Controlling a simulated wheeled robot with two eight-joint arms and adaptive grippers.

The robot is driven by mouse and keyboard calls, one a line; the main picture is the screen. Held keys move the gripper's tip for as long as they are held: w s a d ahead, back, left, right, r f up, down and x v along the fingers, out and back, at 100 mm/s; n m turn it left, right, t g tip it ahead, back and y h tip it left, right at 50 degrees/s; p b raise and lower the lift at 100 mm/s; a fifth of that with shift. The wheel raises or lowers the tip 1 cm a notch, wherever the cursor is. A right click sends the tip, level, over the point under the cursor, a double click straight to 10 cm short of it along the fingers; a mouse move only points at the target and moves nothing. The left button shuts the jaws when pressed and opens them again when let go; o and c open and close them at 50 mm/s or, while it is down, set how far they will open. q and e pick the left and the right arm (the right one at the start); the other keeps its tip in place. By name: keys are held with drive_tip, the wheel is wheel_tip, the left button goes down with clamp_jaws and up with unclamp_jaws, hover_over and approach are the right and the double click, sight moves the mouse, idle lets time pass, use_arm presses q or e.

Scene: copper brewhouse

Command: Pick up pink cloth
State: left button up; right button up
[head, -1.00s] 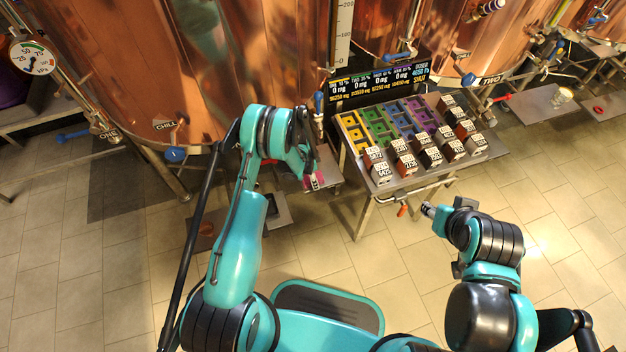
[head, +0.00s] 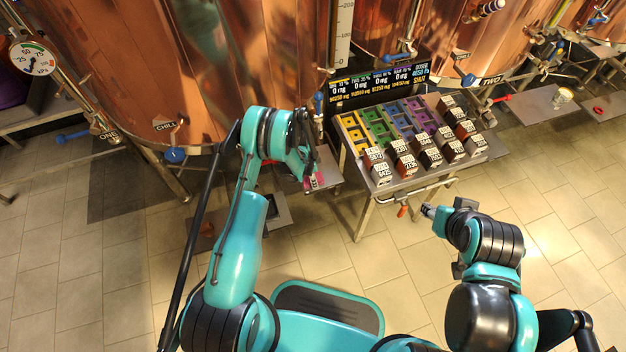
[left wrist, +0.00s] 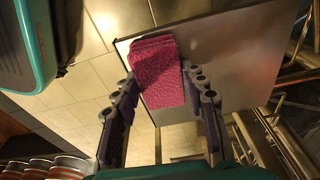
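The pink cloth (left wrist: 157,72) is a folded, textured stack on a pale metal shelf (left wrist: 231,55) in the left wrist view. In the head view only a small pink patch (head: 317,181) shows beside my left gripper (head: 310,172). In the left wrist view the two fingers of my left gripper (left wrist: 160,78) are spread apart on either side of the cloth's near part. I cannot tell whether they touch it. My right gripper (head: 430,211) is at the right in the head view, away from the cloth; its fingers are too small to read.
A metal stand (head: 408,172) with coloured trays and several labelled blocks is right of the cloth, with a dark display (head: 380,85) behind. Copper tanks (head: 240,60) rise behind my left arm. Tiled floor (head: 310,245) is open in front.

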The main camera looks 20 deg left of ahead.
use_arm(q)
drive_tip(key=shift+r, duration=0.55)
drive_tip(key=r+p, duration=0.2)
drive_tip(key=r, duration=0.2)
drive_tip(key=shift+d+r+p, duration=0.15)
drive_tip(key=shift+d+p, duration=0.05)
drive_tip(key=shift+p, duration=0.15)
drive_tip(key=s+d+r+p, duration=0.1)
drive_tip(key=s+d+r, duration=0.1)
drive_tip(key=d, duration=0.3)
drive_tip(key=s+d+r+p, duration=0.2)
drive_tip(key=d+r, duration=0.2)
drive_tip(key=d, duration=0.1)
drive_tip(key=shift+s+d, duration=0.15)
drive_tip(key=shift+s, duration=0.15)
